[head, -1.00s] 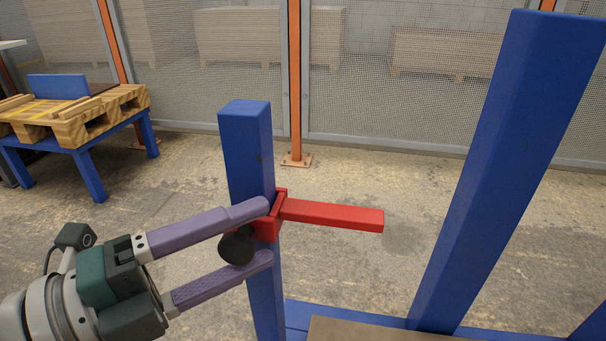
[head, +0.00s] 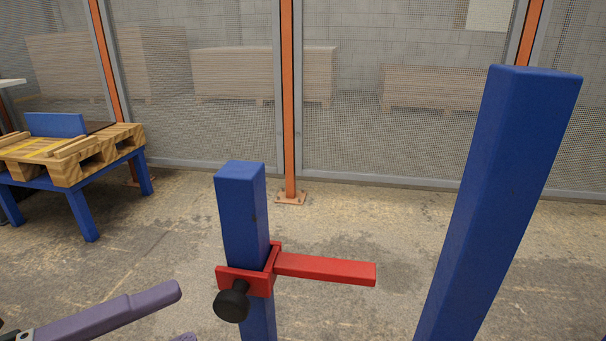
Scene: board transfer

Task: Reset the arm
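A red arm (head: 325,269) sticks out to the right from a red bracket on a blue post (head: 243,215). A black knob (head: 231,301) sits on the front of the bracket. My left gripper (head: 180,314) is at the lower left, apart from the knob and to its left. One purple finger shows almost whole and only the tip of the other shows at the bottom edge. The fingers are spread with nothing seen between them. My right gripper is not in view.
A thicker blue post (head: 500,200) stands at the right. A wooden pallet (head: 75,155) rests on a blue stand at the left. A mesh fence with orange posts (head: 289,100) runs across the back. Concrete floor is clear between.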

